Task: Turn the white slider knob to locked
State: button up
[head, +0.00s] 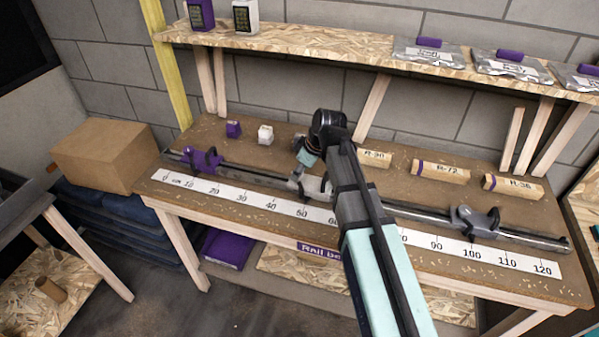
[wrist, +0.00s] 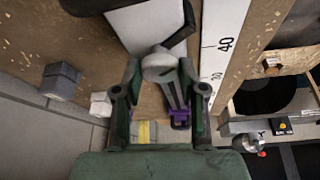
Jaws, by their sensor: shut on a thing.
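The white slider (head: 314,187) sits on the rail on the bench, near the middle of the ruler and partly hidden by my arm. In the wrist view the slider's pale body (wrist: 147,22) is at the top, with its light round knob (wrist: 159,65) below. My gripper (wrist: 162,82) has a finger on each side of the knob and is shut on it. In the head view my gripper (head: 306,158) is just behind the white slider. The knob's locked or unlocked position cannot be read from these frames.
A purple slider (head: 202,160) is at the rail's left end and a grey slider (head: 475,221) towards its right end. A purple block (head: 233,129) and a white block (head: 266,135) stand behind the rail. Labelled wooden blocks (head: 440,172) lie at the back right.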

jog(key=shift+n, duration=0.5)
jog(key=o, duration=1.1)
jog(key=v, duration=1.2)
jog(key=shift+w+d, duration=0.1)
jog(key=shift+w, duration=0.15)
